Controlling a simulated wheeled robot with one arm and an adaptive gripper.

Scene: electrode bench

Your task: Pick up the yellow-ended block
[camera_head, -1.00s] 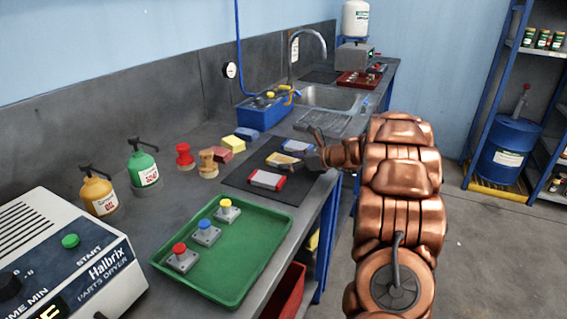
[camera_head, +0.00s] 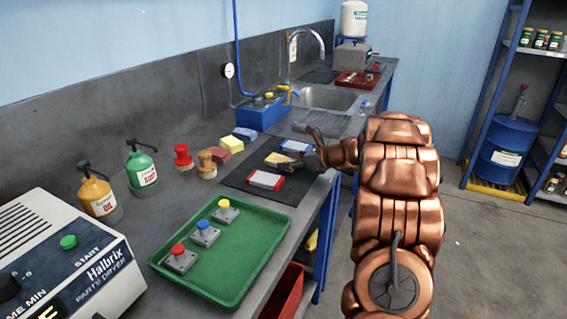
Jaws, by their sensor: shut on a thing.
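The yellow-ended block (camera_head: 277,160) is a pale block with yellow at its end. It is on or just above the dark mat (camera_head: 239,179), between a blue-ended block (camera_head: 297,147) and a red-ended block (camera_head: 266,180). My gripper (camera_head: 299,160) reaches in from the right and is shut on the yellow-ended block at its right part. The fingers and wrist hide that end. I cannot tell whether the block has any gap under it.
A green tray (camera_head: 262,238) with red, blue and yellow buttons lies in front of the mat. Stamps (camera_head: 207,165), sponges (camera_head: 231,144) and pump bottles (camera_head: 141,166) stand to the left. A blue bin (camera_head: 262,116) and sink (camera_head: 328,98) are behind.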

